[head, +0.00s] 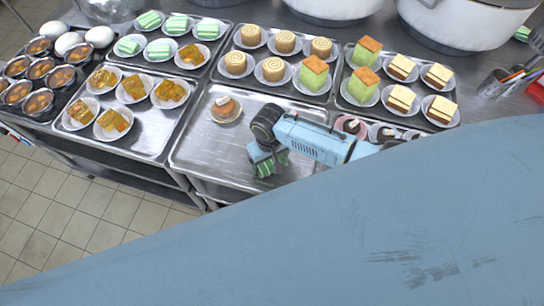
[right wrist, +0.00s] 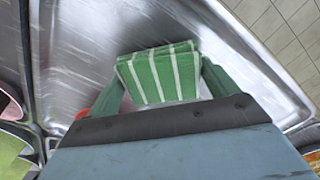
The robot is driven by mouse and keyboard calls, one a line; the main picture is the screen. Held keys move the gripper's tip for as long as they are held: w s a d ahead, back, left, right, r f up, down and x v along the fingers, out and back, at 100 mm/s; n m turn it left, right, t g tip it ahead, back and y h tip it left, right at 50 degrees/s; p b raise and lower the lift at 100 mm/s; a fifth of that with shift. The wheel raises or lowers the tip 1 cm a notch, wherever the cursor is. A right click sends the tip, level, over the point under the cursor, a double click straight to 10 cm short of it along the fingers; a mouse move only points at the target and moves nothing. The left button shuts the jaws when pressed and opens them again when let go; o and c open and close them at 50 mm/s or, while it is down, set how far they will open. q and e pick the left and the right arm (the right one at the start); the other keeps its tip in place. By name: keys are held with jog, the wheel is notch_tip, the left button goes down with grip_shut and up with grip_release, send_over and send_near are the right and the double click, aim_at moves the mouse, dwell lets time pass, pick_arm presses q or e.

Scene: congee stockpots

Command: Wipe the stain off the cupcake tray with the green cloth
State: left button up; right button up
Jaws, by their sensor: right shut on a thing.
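My right gripper (head: 266,163) is low over the tray's front part, right of this cupcake. It is shut on the green cloth (head: 264,171). In the right wrist view, the folded cloth (right wrist: 165,75) has white stripes and sits between both fingers, against or just above the tray surface (right wrist: 85,55). A small red-orange patch (right wrist: 82,113) shows beside one finger; I cannot tell whether it is a stain. My left gripper is not in view.
A tray of yellow-brown cakes (head: 87,125) adjoins on the left. Trays of rolls (head: 254,38) and layered cakes (head: 402,68) stand behind. Pink and dark cakes (head: 350,125) show behind my right arm. Large pots (head: 455,25) line the back. A large blue surface fills the foreground.

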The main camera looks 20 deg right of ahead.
notch_tip(320, 180, up, 3)
jog(key=shift+s+r+p, duration=0.1)
jog(key=shift+s+p, duration=0.05)
jog(key=shift+p, duration=1)
jog(key=shift+r+p, duration=0.95)
jog(key=shift+p, duration=0.2)
jog(key=shift+r, duration=1)
